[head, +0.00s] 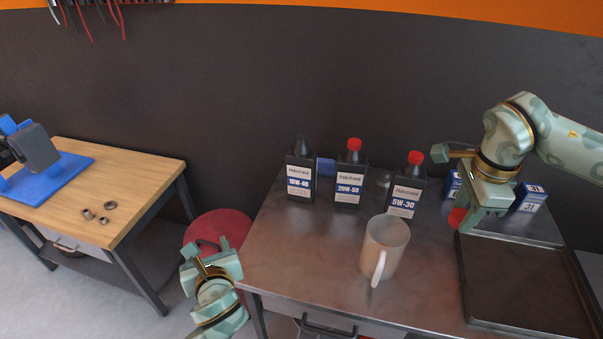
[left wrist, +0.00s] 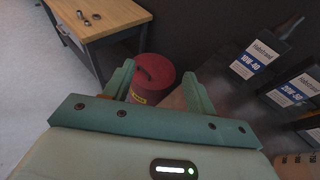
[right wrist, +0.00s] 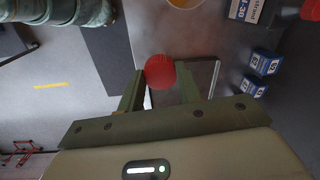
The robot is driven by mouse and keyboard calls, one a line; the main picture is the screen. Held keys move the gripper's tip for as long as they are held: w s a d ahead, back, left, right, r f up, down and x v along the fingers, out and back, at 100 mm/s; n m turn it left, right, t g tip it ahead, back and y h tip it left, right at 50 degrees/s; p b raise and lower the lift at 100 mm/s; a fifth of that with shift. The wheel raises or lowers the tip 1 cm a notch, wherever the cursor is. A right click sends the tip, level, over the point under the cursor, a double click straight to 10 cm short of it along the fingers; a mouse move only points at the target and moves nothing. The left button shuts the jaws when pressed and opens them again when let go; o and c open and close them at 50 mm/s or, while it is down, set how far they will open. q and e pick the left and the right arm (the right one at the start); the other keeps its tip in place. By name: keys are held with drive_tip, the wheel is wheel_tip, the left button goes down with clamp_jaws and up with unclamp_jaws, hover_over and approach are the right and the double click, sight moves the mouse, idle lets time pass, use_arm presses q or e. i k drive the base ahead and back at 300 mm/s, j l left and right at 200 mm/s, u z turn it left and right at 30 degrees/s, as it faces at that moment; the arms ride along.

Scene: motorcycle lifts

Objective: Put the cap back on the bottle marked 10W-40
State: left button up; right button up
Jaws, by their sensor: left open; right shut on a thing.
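The 10W-40 bottle (head: 300,170) stands upright at the left of the metal table's back row, its dark neck bare. It also shows in the left wrist view (left wrist: 258,55). My right gripper (head: 466,217) is shut on the red cap (head: 457,218) and holds it above the table near the black tray. The cap also shows between the fingers in the right wrist view (right wrist: 160,71). My left gripper (head: 210,255) is open and empty, left of the metal table's edge. In the left wrist view its fingers (left wrist: 158,88) are apart, with a red can beyond them.
The 20W-50 bottle (head: 349,175) and 5W-30 bottle (head: 406,190) stand beside it with red caps on. A black tray (head: 520,325) and small blue-white boxes (head: 529,197) are at right. The table's front left is clear.

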sight(300, 162)
drive_tip(key=i+j, duration=0.7)
drive_tip(key=j, duration=0.15)
drive_tip(key=z, duration=1.3)
